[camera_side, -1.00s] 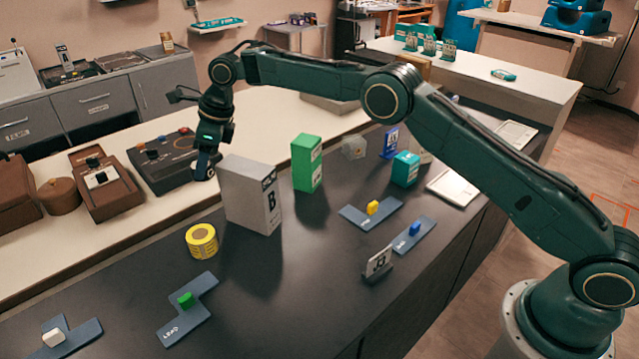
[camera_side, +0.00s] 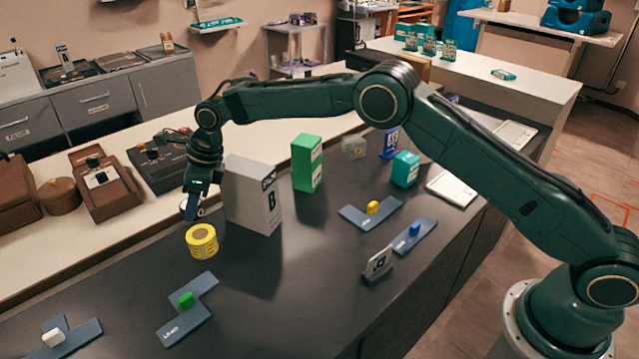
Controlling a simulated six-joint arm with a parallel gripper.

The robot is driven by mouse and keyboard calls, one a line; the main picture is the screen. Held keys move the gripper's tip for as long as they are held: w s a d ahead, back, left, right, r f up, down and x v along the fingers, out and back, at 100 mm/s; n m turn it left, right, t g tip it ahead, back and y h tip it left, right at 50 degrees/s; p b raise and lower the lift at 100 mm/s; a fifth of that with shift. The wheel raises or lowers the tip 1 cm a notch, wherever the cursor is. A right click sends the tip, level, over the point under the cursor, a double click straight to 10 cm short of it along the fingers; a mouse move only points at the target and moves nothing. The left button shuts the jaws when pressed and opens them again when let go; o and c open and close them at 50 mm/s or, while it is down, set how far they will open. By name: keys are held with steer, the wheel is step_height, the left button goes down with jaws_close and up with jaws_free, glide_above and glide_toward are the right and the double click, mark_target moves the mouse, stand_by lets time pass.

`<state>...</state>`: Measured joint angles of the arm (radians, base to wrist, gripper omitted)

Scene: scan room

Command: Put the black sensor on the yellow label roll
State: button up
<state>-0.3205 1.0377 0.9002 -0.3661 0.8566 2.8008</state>
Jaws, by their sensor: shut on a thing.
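The yellow label roll (camera_side: 202,243) lies flat on the dark worktop, left of the large grey box. My gripper (camera_side: 195,201) points down just above the roll and slightly to its left, clear of it. It is shut on a small dark thing at its fingertips, which I take for the black sensor (camera_side: 190,212). The sensor is small and partly hidden by the fingers, so its shape is hard to make out. No other black sensor shows loose on the worktop.
A grey box marked B (camera_side: 251,196) stands close to the right of my gripper. A green box (camera_side: 307,163) stands behind it. A blue plate with a green block (camera_side: 188,311) lies in front of the roll.

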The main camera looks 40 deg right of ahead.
steer(key=shift+f, duration=0.3)
steer(key=shift+f, duration=2.55)
steer(key=shift+f, duration=0.1)
steer(key=o, duration=1)
steer(key=shift+f, duration=0.1)
steer(key=shift+o, duration=0.2)
steer(key=v, duration=1.2)
steer(key=shift+d+r, duration=0.1)
steer(key=shift+r, duration=0.1)
